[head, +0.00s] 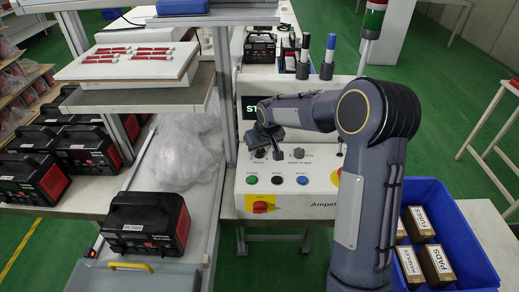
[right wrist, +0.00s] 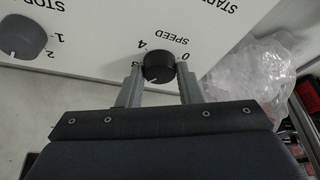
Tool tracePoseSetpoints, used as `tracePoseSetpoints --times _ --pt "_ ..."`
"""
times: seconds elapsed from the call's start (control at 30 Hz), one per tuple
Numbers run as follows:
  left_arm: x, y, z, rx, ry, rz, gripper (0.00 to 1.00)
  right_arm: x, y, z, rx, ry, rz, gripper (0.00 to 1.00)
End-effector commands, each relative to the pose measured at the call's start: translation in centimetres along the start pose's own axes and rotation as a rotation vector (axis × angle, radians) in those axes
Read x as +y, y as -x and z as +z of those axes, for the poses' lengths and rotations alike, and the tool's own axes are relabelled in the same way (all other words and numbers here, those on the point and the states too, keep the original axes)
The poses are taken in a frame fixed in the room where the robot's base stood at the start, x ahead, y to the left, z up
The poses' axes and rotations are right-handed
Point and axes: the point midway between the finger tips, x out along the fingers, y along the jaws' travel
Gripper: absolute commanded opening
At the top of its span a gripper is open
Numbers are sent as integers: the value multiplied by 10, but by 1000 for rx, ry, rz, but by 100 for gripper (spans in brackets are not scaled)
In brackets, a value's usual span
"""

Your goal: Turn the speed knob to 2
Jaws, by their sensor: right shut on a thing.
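The speed knob (right wrist: 158,67) is a small dark round knob on the white control panel, under the upside-down word SPEED in the right wrist view. The printed numbers 0 and 4 show beside it. A small light mark shows near its right side, but I cannot read its setting for sure. My right gripper (right wrist: 160,80) is shut on the knob, one finger on each side. In the head view my right gripper (head: 269,146) reaches down to the panel (head: 315,180) and mostly hides the knob. My left gripper is not in view.
A larger grey knob (right wrist: 24,38) sits beside the speed knob. Green, black and blue buttons and a red-and-yellow switch (head: 260,205) lie lower on the panel. A blue bin (head: 460,240) with boxes stands right, a plastic bag (head: 185,150) left.

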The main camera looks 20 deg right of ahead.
Motion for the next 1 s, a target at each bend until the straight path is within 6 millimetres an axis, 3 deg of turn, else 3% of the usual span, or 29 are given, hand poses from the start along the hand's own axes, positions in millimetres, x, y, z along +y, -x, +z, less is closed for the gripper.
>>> tracePoseSetpoints --times 0.5,1.0 --pt "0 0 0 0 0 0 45 4 0 -1 0 395 -165 9" --pt "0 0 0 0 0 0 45 4 0 -1 0 546 -225 9"
